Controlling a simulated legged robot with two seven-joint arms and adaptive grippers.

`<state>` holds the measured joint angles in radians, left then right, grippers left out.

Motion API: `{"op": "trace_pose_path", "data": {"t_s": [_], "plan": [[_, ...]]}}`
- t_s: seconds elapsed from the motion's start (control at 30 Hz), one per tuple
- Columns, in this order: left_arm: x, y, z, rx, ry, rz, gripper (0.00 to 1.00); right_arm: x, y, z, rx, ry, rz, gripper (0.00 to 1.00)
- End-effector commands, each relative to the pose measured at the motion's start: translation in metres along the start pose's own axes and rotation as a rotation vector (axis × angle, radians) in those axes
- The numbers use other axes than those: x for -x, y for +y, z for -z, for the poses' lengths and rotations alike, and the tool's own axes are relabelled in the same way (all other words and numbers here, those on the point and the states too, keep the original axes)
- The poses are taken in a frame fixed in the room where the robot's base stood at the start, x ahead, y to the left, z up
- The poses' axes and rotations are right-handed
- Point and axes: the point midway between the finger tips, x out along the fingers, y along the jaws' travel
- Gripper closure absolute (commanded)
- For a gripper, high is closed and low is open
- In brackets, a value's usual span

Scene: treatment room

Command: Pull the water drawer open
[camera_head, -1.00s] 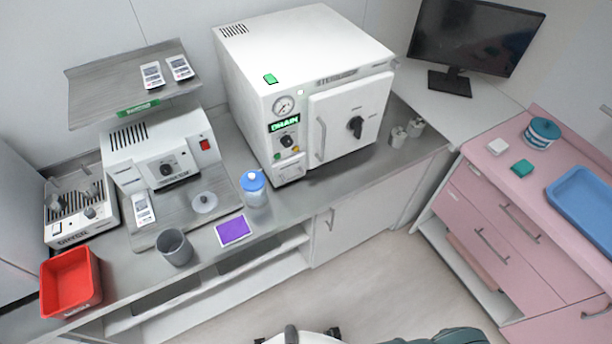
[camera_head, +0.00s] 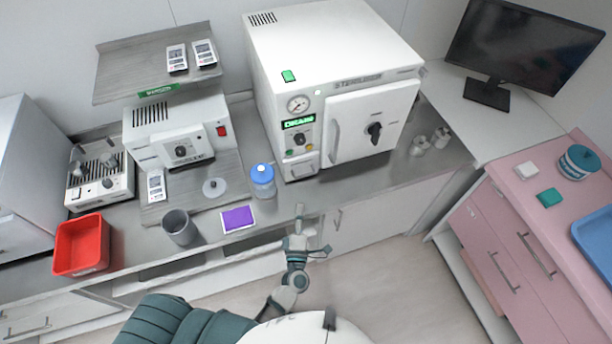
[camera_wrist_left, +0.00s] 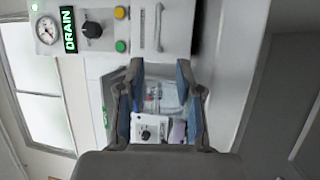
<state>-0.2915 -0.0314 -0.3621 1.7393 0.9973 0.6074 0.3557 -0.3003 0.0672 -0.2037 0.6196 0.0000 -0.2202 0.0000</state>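The water drawer (camera_head: 302,166) is the small white front at the lower left of the white sterilizer (camera_head: 337,45), under the lit DRAIN display and knob. It looks closed. In the left wrist view the drawer front (camera_wrist_left: 174,28) shows sideways at the top, with its slim handle (camera_wrist_left: 158,28). My left gripper (camera_head: 299,212) is in front of the counter edge, below and apart from the drawer. In the left wrist view its two blue-padded fingers (camera_wrist_left: 160,85) are spread with nothing held between them. My right gripper is not in view.
On the counter (camera_head: 285,215) left of the sterilizer are a blue-lidded jar (camera_head: 262,181), a purple pad (camera_head: 237,218), a grey cup (camera_head: 180,228) and a red bin (camera_head: 82,245). Two small metal containers (camera_head: 430,142) stand to its right. A pink cabinet (camera_head: 510,250) is at the right.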

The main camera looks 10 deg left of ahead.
Motion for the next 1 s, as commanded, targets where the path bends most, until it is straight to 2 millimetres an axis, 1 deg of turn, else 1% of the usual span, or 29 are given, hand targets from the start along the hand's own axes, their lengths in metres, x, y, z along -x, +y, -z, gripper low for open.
{"op": "trace_pose_path", "data": {"t_s": [0.03,0.13,0.3,0.4,0.5,0.6,0.67,0.97,1.0], "plan": [[-0.014,0.004,-0.003,0.0,0.0,-0.004,0.65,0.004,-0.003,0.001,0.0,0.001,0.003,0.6],[-0.038,0.005,-0.007,-0.005,-0.001,-0.004,0.65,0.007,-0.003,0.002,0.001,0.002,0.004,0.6],[-0.077,0.004,-0.008,-0.008,-0.003,-0.003,0.65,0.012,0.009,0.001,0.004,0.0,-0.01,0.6],[-0.096,0.003,-0.005,-0.004,-0.002,-0.002,0.65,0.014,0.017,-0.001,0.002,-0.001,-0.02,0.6],[-0.11,0.001,-0.002,-0.004,-0.002,-0.001,0.65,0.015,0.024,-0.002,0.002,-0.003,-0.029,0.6],[-0.119,0.0,0.001,0.0,-0.001,0.001,0.65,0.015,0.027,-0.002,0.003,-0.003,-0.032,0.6],[-0.122,-0.001,0.003,0.001,-0.001,0.002,0.65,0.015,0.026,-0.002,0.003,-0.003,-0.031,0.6],[-0.123,0.001,-0.004,-0.003,-0.002,0.0,0.65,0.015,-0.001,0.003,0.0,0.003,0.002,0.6],[-0.123,0.001,-0.005,-0.004,-0.002,0.0,0.75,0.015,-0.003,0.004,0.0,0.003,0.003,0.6]]}}
